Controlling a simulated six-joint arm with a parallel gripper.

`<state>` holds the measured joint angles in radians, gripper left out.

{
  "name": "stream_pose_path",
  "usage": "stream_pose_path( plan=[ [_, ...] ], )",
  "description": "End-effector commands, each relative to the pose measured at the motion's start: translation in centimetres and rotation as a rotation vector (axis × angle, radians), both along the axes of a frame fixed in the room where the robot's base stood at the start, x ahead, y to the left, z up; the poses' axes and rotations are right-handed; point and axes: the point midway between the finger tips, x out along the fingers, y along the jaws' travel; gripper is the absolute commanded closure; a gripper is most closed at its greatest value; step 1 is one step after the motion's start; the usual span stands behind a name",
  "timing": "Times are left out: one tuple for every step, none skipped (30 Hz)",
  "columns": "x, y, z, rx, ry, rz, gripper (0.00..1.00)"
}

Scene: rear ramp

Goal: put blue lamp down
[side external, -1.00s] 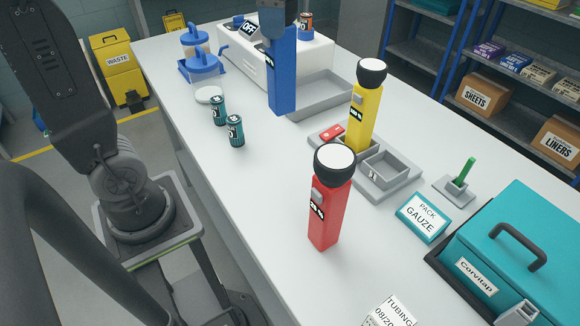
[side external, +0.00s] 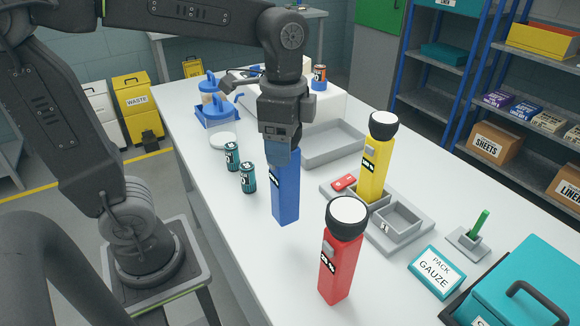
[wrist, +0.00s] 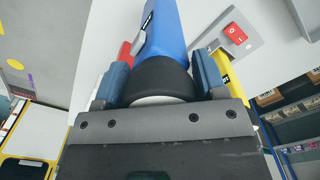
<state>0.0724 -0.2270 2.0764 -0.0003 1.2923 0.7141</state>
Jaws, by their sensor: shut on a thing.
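The blue lamp (side external: 286,188) hangs upright, head up, from my gripper (side external: 281,150) in the side view, with its lower end close to the white table (side external: 225,207). I cannot tell whether its base touches the table. In the wrist view my gripper (wrist: 162,76) has its two fingers on either side of the lamp's black head (wrist: 160,78), and the blue body (wrist: 167,30) extends beyond it. The fingers are shut on the head. They hide most of the head in the side view.
A red lamp (side external: 338,268) stands front right of the blue lamp. A yellow lamp (side external: 374,168) stands in a grey divided tray (side external: 405,246) with a red piece (side external: 344,182). Teal cans (side external: 248,178) stand left, a grey bin (side external: 335,150) behind. Table left of the red lamp is clear.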

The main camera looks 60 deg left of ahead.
Motion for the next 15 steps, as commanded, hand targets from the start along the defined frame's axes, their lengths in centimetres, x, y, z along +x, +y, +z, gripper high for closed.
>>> stream_pose_path(
  plan=[
    [0.2, -0.6, -0.3, 0.0, 0.0, -0.003, 0.89],
    [0.2, -0.8, -0.5, -0.001, -0.001, -0.003, 0.89],
    [0.3, -1.0, -0.6, -0.001, -0.001, -0.001, 0.89],
    [0.3, -1.1, -0.7, 0.0, -0.001, 0.0, 0.89],
    [0.3, -1.2, -0.8, -0.001, -0.001, 0.0, 0.89],
    [0.3, -1.3, -1.1, 0.0, 0.0, 0.001, 0.89],
    [0.3, -1.3, -1.4, 0.0, 0.0, 0.001, 0.89],
    [0.3, -1.2, -1.9, 0.0, 0.003, 0.002, 0.89],
    [0.3, -1.2, -2.5, 0.001, 0.002, 0.002, 0.89],
    [0.3, -1.2, -3.0, 0.001, 0.004, 0.002, 0.89],
    [0.3, -1.2, -3.4, 0.0, 0.003, 0.002, 0.89],
    [0.3, -1.2, -3.9, 0.001, 0.002, 0.002, 0.89],
    [0.3, -1.2, -4.2, 0.0, 0.001, 0.002, 0.89],
    [0.3, -1.2, -4.4, -0.001, 0.001, 0.002, 0.89],
    [0.3, -1.2, -4.6, 0.0, 0.0, 0.002, 0.89]
  ],
)
